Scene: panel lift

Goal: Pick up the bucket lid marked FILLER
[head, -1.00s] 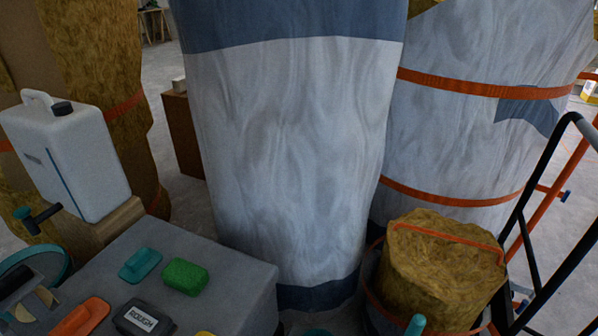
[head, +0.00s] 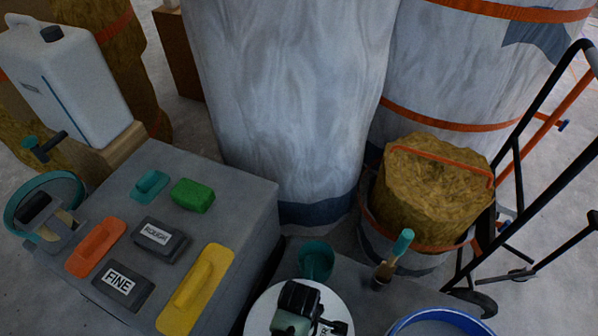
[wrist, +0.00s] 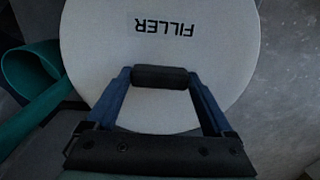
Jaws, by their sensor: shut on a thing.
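The bucket lid marked FILLER is a round white disc. In the wrist view the lid (wrist: 232,62) fills the upper middle, and its black FILLER lettering reads upside down. In the head view the lid (head: 262,312) is at the bottom edge, partly covered by my gripper (head: 297,300). In the wrist view my gripper (wrist: 165,77) has its blue fingers over the near part of the lid, with a dark bar between the fingertips. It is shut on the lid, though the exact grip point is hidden.
A teal cup-like thing (head: 316,260) stands just behind the lid. A brush with a teal handle (head: 400,246) and a blue-rimmed bucket (head: 440,318) are to the right. A grey box (head: 225,212) with sanding blocks is at left. Wrapped rolls (head: 290,110) stand behind.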

